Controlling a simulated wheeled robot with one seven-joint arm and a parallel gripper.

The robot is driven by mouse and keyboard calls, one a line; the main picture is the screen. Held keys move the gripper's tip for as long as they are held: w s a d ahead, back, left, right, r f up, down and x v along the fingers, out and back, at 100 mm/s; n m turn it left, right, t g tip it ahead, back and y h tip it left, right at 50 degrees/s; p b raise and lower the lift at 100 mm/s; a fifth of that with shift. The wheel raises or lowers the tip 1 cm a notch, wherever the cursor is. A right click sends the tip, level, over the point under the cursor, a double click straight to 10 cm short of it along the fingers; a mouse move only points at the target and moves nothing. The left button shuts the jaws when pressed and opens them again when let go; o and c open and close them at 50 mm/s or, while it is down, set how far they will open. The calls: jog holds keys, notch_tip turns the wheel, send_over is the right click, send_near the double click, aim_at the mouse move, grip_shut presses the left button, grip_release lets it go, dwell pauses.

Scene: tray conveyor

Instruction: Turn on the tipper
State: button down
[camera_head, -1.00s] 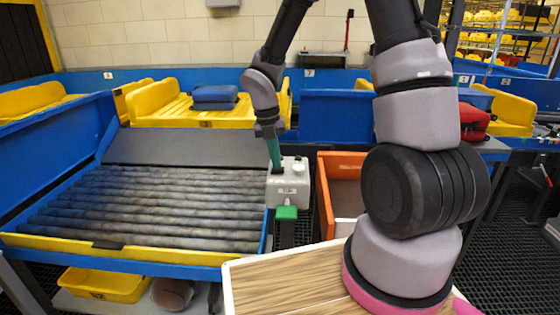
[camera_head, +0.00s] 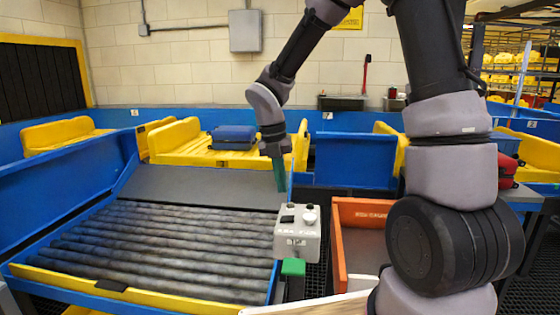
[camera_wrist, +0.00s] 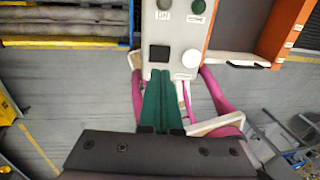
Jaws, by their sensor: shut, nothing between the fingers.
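A light grey control box (camera_head: 298,243) with a label on its front stands at the right edge of the roller bed. Its top carries a black square switch (camera_head: 287,219) and a white round knob (camera_head: 310,217). My gripper (camera_head: 281,190), with green fingers, is shut and empty just above the box, apart from it in the head view. In the wrist view, the closed fingertips (camera_wrist: 161,72) appear just below the black switch (camera_wrist: 159,53), with the white knob (camera_wrist: 190,58) to their right. Two small round indicators (camera_wrist: 197,6) show farther up. The switch's position cannot be told.
The roller bed (camera_head: 170,245) with blue and yellow edges lies left of the box. An orange bin (camera_head: 340,245) stands to the right. A green block (camera_head: 293,268) is below the box front. A blue case (camera_head: 233,137) lies on a yellow tray behind.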

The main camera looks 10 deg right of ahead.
notch_tip(320, 180, up, 6)
jog(key=a, duration=0.1)
jog(key=shift+w, duration=0.15)
